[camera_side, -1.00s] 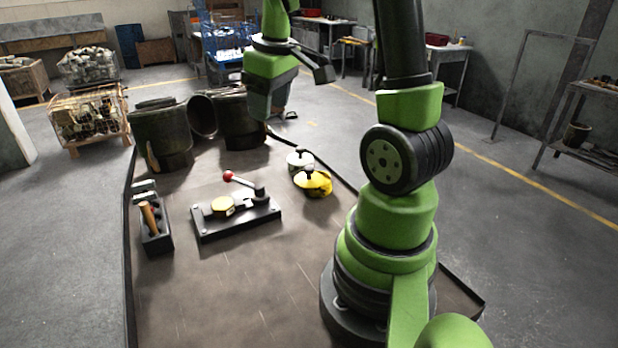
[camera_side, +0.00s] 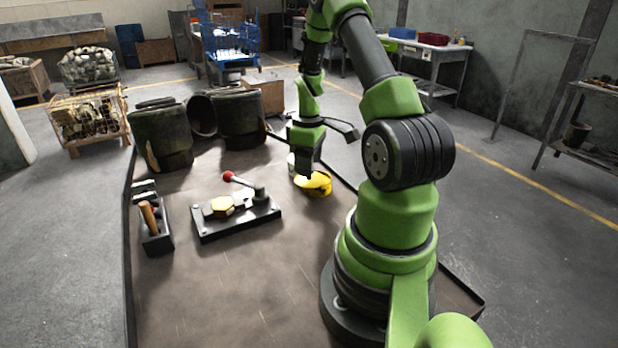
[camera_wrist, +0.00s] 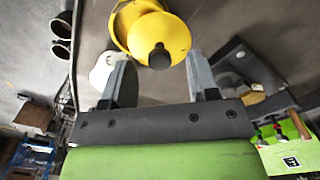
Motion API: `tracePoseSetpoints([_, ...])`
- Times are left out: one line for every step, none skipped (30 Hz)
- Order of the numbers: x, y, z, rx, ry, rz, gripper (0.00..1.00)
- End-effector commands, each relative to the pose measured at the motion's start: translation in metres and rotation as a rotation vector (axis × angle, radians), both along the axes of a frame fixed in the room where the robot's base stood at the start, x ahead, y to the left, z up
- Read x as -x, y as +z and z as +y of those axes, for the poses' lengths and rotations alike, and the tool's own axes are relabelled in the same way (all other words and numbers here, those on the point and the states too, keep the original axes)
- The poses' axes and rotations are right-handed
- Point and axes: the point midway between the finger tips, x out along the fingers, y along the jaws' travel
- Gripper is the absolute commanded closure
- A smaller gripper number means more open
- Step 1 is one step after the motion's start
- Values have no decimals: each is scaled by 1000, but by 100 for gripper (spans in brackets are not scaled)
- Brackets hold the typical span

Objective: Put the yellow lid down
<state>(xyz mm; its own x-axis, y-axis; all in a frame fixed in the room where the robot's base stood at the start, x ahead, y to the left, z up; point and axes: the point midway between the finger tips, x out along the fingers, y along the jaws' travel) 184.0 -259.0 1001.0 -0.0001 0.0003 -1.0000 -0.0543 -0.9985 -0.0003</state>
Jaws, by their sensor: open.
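The yellow lid (camera_wrist: 165,30) shows in the wrist view as a round disc with a black knob (camera_wrist: 159,57). It overlaps a second yellow round piece (camera_wrist: 121,20), apparently a pot, and looks offset from it; I cannot tell whether they touch. My gripper (camera_wrist: 160,60) is open, with one finger on each side of the knob in that view and gaps to both. In the side view my gripper (camera_side: 304,172) points down over the yellow pieces (camera_side: 317,186). It hides the knob and part of the lid there.
A white pot or lid (camera_wrist: 101,70) is close by, partly behind a finger. A black clamp plate (camera_side: 240,222) with a red-knobbed lever and yellow piece lies left. A tool holder (camera_side: 156,238) and dark drums (camera_side: 162,135) stand farther left. The front of the table is clear.

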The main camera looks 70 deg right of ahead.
Motion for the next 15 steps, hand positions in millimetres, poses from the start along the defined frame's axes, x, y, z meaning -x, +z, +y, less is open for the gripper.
tracePoseSetpoints([1,-9,0,-4,0,3,46])
tracePoseSetpoints([1,-13,0,-3,0,3,46])
tracePoseSetpoints([1,-18,0,-3,0,3,46])
tracePoseSetpoints([0,-21,0,-2,1,2,46])
tracePoseSetpoints([1,-23,0,-2,0,2,46])
tracePoseSetpoints([0,-25,0,-1,0,1,46])
tracePoseSetpoints([0,-26,0,0,0,0,46])
tracePoseSetpoints([0,-26,0,0,0,0,46])
tracePoseSetpoints([0,-26,0,1,0,-1,46])
tracePoseSetpoints([0,-26,0,1,-1,-1,46])
tracePoseSetpoints([0,-26,0,1,-1,-1,46])
tracePoseSetpoints([0,-25,0,1,-1,-1,46])
tracePoseSetpoints([0,-25,0,1,0,-1,46])
tracePoseSetpoints([0,-25,0,1,-1,-1,53])
tracePoseSetpoints([0,-25,0,1,-1,-1,62])
